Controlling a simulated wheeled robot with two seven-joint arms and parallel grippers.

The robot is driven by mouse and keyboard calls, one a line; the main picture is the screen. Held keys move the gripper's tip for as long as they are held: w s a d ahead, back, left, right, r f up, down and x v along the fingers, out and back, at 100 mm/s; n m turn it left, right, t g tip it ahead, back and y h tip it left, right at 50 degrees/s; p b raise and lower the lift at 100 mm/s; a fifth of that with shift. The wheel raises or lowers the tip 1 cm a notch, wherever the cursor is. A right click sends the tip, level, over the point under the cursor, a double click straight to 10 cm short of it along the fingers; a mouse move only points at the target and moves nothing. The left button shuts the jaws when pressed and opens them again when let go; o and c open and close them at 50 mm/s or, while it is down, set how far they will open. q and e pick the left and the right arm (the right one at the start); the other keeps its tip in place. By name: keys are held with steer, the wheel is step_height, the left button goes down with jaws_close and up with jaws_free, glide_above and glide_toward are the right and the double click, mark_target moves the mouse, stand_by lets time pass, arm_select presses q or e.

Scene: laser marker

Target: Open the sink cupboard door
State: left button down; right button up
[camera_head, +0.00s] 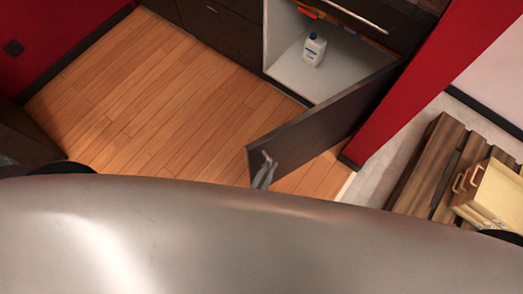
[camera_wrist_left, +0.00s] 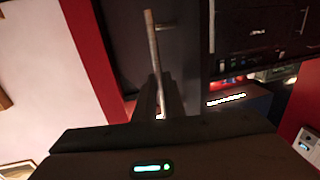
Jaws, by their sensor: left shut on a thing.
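The sink cupboard door (camera_head: 325,118) is dark and stands swung wide open in the head view, its free edge toward me. My left gripper (camera_head: 265,170) is at the door's free end, shut on the door handle (camera_head: 268,157). In the left wrist view the handle (camera_wrist_left: 152,45) is a pale bar along the dark door panel (camera_wrist_left: 120,35), running down between the fingers of the left gripper (camera_wrist_left: 158,88). My right gripper is not in view.
The open cupboard has a pale floor (camera_head: 290,72) with a white bottle (camera_head: 314,48) in it. Bare wooden floor (camera_head: 160,95) lies left of the door. A red wall (camera_head: 420,85) and a slatted wooden piece (camera_head: 430,165) with a cream box (camera_head: 495,195) stand right.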

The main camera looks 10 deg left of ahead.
arm_select(q)
steer(key=shift+w+d+r, duration=0.15)
steer(key=shift+d+r, duration=0.2)
steer(key=shift+d, duration=0.1)
steer(key=c, duration=1.9)
jaws_free()
steer(key=shift+o, duration=0.3)
steer(key=shift+f, duration=0.15)
steer(key=shift+a+f, duration=0.1)
steer(key=shift+a, duration=0.1)
